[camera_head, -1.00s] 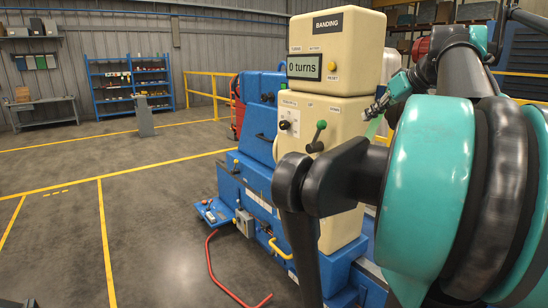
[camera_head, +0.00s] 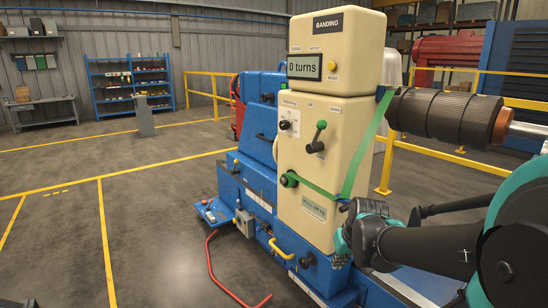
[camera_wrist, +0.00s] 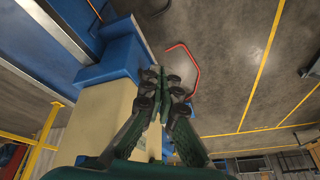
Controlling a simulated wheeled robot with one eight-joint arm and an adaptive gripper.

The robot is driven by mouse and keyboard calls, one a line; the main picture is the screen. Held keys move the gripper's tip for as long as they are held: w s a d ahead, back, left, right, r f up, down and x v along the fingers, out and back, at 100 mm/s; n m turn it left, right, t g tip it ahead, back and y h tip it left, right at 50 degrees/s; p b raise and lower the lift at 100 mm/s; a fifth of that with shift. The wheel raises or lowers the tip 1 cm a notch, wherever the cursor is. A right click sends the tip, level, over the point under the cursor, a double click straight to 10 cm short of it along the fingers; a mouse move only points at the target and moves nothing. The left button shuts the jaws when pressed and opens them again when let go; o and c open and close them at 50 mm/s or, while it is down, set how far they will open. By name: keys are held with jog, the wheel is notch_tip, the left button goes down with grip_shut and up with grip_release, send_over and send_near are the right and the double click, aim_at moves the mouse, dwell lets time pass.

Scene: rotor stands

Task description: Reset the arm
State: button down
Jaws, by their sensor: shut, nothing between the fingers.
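My gripper shows in the wrist view (camera_wrist: 163,85) with its dark fingers closed together and nothing between them. In the head view my arm comes in from the lower right, and its teal and black wrist end is low beside the cream banding machine (camera_head: 330,105). The fingertips are hard to make out there. I cannot tell whether they touch the machine. The machine's display (camera_head: 304,67) reads "0 turns". A green band (camera_head: 368,145) runs from a green-ringed knob (camera_head: 289,180) around the machine's side and up to its right edge.
A dark ribbed rotor (camera_head: 440,115) with a copper-coloured end lies to the right of the machine. The blue base (camera_head: 262,215) stands under the cream housing. A red hose (camera_head: 212,270) lies on the floor. Yellow railings (camera_head: 430,155) stand behind.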

jog(key=s+f+h, duration=0.1)
jog(key=s+f, duration=0.4)
jog(key=shift+f+m, duration=0.25)
jog(key=shift+m, duration=0.15)
jog(key=shift+s, duration=0.1)
